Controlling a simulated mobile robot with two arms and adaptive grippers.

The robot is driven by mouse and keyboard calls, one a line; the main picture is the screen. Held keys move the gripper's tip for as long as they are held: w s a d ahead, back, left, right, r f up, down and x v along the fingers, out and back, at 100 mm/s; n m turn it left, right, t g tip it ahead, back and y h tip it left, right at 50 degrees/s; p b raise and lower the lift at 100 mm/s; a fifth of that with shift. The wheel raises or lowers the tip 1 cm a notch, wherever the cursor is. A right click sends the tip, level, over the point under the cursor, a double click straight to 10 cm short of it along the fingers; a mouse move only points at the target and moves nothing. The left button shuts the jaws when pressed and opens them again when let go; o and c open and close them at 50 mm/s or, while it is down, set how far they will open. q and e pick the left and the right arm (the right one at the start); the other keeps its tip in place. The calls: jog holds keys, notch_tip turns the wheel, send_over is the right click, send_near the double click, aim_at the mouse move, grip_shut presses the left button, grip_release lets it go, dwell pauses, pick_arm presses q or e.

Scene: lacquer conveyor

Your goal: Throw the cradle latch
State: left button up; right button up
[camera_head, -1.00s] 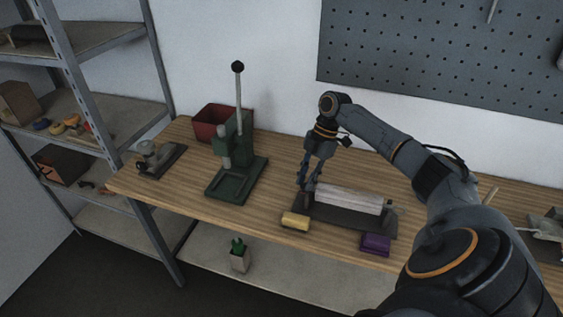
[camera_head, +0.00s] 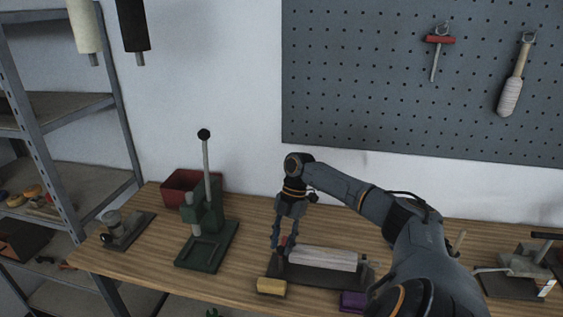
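The cradle (camera_head: 300,277) is a dark base on the wooden bench, with a long pale grey block (camera_head: 325,258) lying in it. No latch can be made out clearly; a small fitting (camera_head: 369,268) shows at the cradle's right end. My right gripper (camera_head: 282,250) points down at the left end of the block, its fingers close to or touching the cradle there. The fingers look near each other, but I cannot tell whether they are shut or hold anything. My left gripper is out of view.
A yellow block (camera_head: 271,287) and a purple block (camera_head: 353,301) lie in front of the cradle. A green lever press (camera_head: 207,240) and a red bin (camera_head: 181,184) stand left. A clamp-like device (camera_head: 525,263) stands right. A pegboard (camera_head: 400,90) with tools hangs behind.

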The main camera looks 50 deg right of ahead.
jog(key=shift+o, duration=0.4)
jog(key=v, duration=1.2)
jog(key=shift+s, duration=0.1)
